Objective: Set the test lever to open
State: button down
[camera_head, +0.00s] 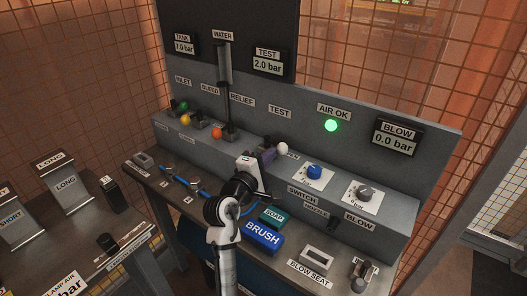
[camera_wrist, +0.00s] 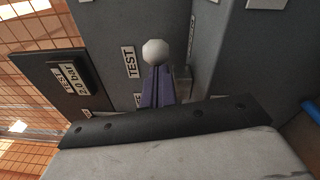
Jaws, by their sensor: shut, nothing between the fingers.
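The test lever's white ball knob (camera_head: 282,148) shows below the TEST label (camera_head: 280,112) on the grey bench box. In the wrist view the white knob (camera_wrist: 155,52) is beside the TEST label (camera_wrist: 130,62). My gripper (camera_head: 272,153) has its purple fingers shut and empty, with their tips close to the knob. In the wrist view the fingers of my gripper (camera_wrist: 157,72) end right at the knob's lower edge; I cannot tell whether they touch it. The lever's shaft is hidden behind the fingers.
Green (camera_head: 184,106), yellow (camera_head: 186,120) and orange (camera_head: 217,132) knobs stand to the left. A blue dial (camera_head: 314,171) and a grey dial (camera_head: 365,191) are to the right. The TEST display (camera_head: 268,62) reads 2.0 bar. A soap block (camera_head: 273,216) and brush block (camera_head: 263,236) lie in front.

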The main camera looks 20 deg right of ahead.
jog(key=shift+s+d+p, duration=0.2)
jog(key=shift+d+p, duration=0.5)
jog(key=shift+d, duration=0.4)
